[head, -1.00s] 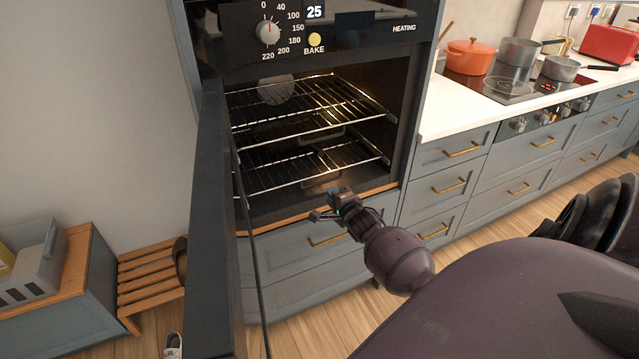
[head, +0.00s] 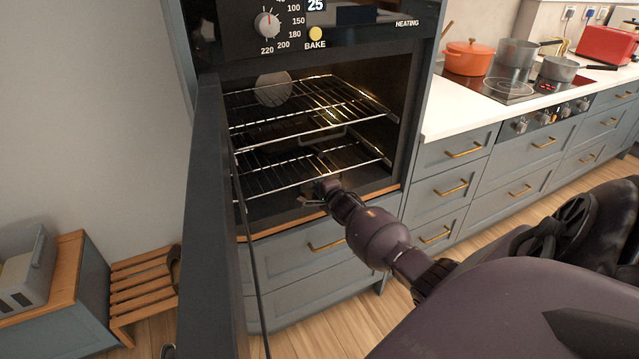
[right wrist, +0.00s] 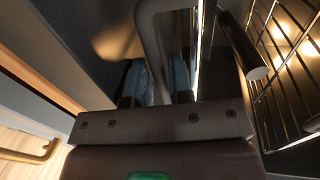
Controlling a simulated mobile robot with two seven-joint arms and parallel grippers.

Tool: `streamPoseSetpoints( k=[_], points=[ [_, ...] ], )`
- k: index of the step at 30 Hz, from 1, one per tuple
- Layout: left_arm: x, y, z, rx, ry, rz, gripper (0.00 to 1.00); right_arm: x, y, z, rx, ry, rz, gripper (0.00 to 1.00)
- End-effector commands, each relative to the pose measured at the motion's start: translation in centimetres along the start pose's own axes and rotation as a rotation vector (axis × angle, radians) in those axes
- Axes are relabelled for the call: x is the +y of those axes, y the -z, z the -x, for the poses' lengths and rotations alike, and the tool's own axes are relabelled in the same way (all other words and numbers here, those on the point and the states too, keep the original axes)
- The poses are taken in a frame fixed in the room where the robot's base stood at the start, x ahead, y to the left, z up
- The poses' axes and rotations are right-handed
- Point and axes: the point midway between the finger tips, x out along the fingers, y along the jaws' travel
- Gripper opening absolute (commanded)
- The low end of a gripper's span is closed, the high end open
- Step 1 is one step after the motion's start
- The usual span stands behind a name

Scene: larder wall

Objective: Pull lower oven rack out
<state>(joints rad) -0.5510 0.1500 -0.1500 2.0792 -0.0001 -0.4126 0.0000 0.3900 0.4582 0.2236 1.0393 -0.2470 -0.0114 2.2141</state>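The lower oven rack (head: 290,174) is a wire shelf inside the open oven, below the upper rack (head: 270,114). My right gripper (head: 318,192) is at the front edge of the lower rack, near its middle, and covers the handle there in the head view. In the right wrist view a grey bent handle (right wrist: 151,35) passes between the two fingers of my right gripper (right wrist: 156,82). The fingers look open, one on each side of the bar; whether they touch it is hard to tell. My left gripper is not in view.
The oven door (head: 208,230) stands open at the left, close to the racks. Drawers (head: 300,258) with brass handles lie below the oven. A counter with an orange pot (head: 470,58) and grey pans is at the right. A slatted bench (head: 145,283) stands at the left.

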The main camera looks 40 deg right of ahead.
Motion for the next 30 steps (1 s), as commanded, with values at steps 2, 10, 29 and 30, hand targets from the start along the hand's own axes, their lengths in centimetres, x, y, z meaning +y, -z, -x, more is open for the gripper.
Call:
streamPoseSetpoints(
  k=[2,10,29,30],
  points=[
    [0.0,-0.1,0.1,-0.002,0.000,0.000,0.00,-0.1,0.0,0.0,0.000,0.001,0.000,0.20],
    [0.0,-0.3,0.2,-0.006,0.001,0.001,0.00,0.0,0.0,0.0,0.000,0.001,0.000,0.00],
    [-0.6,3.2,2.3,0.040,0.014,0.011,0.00,0.2,0.0,6.0,0.001,0.005,-0.007,0.00],
    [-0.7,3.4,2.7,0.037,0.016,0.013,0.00,0.5,0.0,7.1,0.002,0.003,-0.007,0.00]
  ],
)
